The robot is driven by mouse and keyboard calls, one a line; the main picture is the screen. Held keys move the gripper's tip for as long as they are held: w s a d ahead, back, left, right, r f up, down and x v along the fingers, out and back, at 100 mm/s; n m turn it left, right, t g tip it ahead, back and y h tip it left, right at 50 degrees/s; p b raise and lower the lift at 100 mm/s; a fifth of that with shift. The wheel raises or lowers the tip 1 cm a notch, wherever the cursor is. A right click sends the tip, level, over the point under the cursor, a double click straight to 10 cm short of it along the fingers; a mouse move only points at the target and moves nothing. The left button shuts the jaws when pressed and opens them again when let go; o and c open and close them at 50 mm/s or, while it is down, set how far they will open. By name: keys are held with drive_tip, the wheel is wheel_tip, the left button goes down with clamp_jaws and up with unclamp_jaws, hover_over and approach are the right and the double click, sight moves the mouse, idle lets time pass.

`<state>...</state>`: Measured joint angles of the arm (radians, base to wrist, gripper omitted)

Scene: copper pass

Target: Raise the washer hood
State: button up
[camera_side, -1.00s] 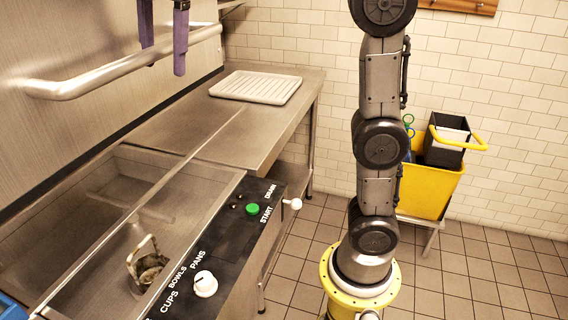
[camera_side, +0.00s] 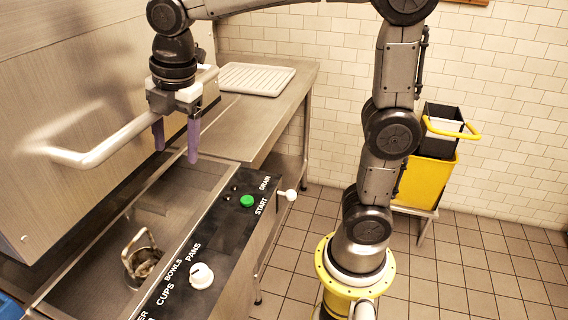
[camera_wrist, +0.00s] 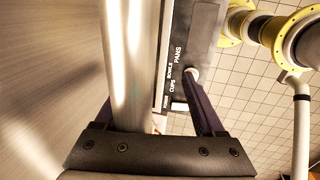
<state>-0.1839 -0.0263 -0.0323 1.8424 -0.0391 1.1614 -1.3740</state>
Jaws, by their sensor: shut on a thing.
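The washer hood (camera_side: 70,85) is a large brushed-metal panel at the left of the side view. Its bottom edge is low, just above the sink-like wash bay. A thick pale bar handle (camera_side: 100,148) runs along its front. My gripper (camera_side: 177,147) points down at the far part of the handle, with its purple fingers on either side of the bar, and is shut on it. The exact contact is hidden there.
A black control panel (camera_side: 222,225) with a green button and white knobs fronts the wash bay (camera_side: 180,200). A metal-looking basket or holder (camera_side: 140,258) sits in the bay. A white ribbed tray (camera_side: 255,79) lies on the counter behind. A yellow bin (camera_side: 427,183) stands right.

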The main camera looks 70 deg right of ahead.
wheel_tip(320, 180, down, 9)
drive_tip(key=s+d+r+m, duration=0.1)
drive_tip(key=s+r, duration=0.2)
drive_tip(key=r, duration=0.5)
drive_tip(key=s+d+r, duration=0.1)
drive_tip(key=s+r, duration=0.3)
drive_tip(key=r, duration=0.3)
drive_tip(key=s+d+f+m+t, duration=0.3)
drive_tip(key=s+f+m, duration=0.7)
drive_tip(key=m, duration=0.4)
drive_tip(key=shift+s+d+f+m, duration=0.25)
drive_tip(key=shift+s+f+m, duration=0.15)
drive_tip(key=shift+s, duration=0.2)
drive_tip(key=shift+w+f+m, duration=0.1)
drive_tip(key=shift+w+m, duration=0.1)
drive_tip(key=shift+m, duration=0.9)
